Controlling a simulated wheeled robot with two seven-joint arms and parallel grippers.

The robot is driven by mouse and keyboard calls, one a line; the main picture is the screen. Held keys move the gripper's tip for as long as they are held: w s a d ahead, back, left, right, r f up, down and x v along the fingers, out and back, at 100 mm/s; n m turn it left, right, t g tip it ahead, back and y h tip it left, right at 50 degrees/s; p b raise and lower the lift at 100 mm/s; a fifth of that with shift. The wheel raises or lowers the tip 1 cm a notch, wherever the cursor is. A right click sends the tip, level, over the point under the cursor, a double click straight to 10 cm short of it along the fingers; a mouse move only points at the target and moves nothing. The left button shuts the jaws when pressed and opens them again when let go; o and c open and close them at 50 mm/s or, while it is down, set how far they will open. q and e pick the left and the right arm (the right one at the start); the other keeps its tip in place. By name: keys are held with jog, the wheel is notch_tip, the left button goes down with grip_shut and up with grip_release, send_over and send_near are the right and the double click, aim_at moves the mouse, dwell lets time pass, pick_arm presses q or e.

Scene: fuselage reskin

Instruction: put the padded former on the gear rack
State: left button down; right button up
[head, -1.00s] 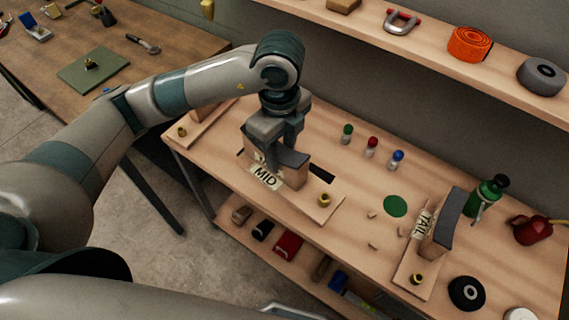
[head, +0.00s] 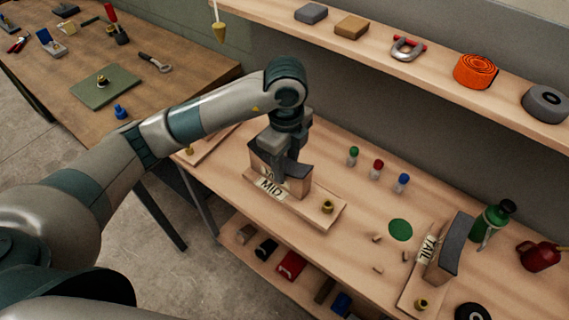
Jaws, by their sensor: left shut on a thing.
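The padded former (head: 297,186) is a pale wooden block with a dark grey curved pad on top. It stands over the wooden base board labelled MID (head: 270,188); I cannot tell whether it touches the board. My left gripper (head: 284,166) points down from above and is shut on the former, hiding part of its middle. A similar padded block (head: 444,252) stands at the right beside a TAIL label. I cannot make out which thing is the gear rack. My right gripper is out of view.
Green, red and blue-capped bottles (head: 377,171) stand behind the former. A green disc (head: 400,230), small wooden bits, a green bottle (head: 490,222) and a red can (head: 538,256) lie to the right. A shelf (head: 440,80) runs along the back. Another table (head: 150,88) is at left.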

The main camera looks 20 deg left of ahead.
pick_arm(q)
jog(key=w+a+f+p, duration=0.1)
jog(key=w+a+f, duration=0.1)
jog(key=w+f, duration=0.2)
jog(key=w, duration=0.2)
jog(key=shift+w+a+p, duration=0.2)
jog(key=shift+w+p, duration=0.1)
jog(key=shift+p, duration=0.1)
jog(key=shift+f, duration=0.15)
notch_tip(320, 180, down, 3)
jog(key=shift+f+p, duration=0.2)
jog(key=shift+p, duration=0.7)
jog(key=shift+f, duration=0.2)
jog(key=shift+f, duration=0.1)
jog(key=c, duration=1.3)
grip_release()
jog(key=shift+o, duration=0.2)
jog(key=shift+s, duration=0.1)
